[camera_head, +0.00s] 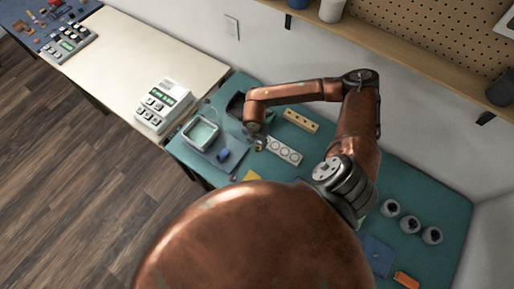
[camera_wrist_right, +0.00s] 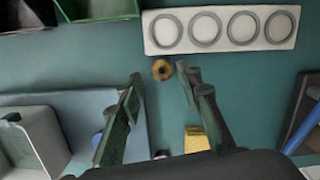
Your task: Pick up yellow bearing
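The yellow bearing (camera_wrist_right: 161,69) is a small ring with a dark hole, lying on the teal work surface in the right wrist view. My right gripper (camera_wrist_right: 160,77) is open, one finger on each side of the bearing and slightly short of it in the picture. I see no contact between fingers and bearing. In the head view my right gripper (camera_head: 259,143) is low over the teal table, and I cannot make out the bearing there. My left gripper is not in view.
A white plate with grey rings (camera_wrist_right: 221,30) lies just beyond the bearing; it also shows in the head view (camera_head: 284,150). A white open tray (camera_head: 202,132) stands left of the gripper.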

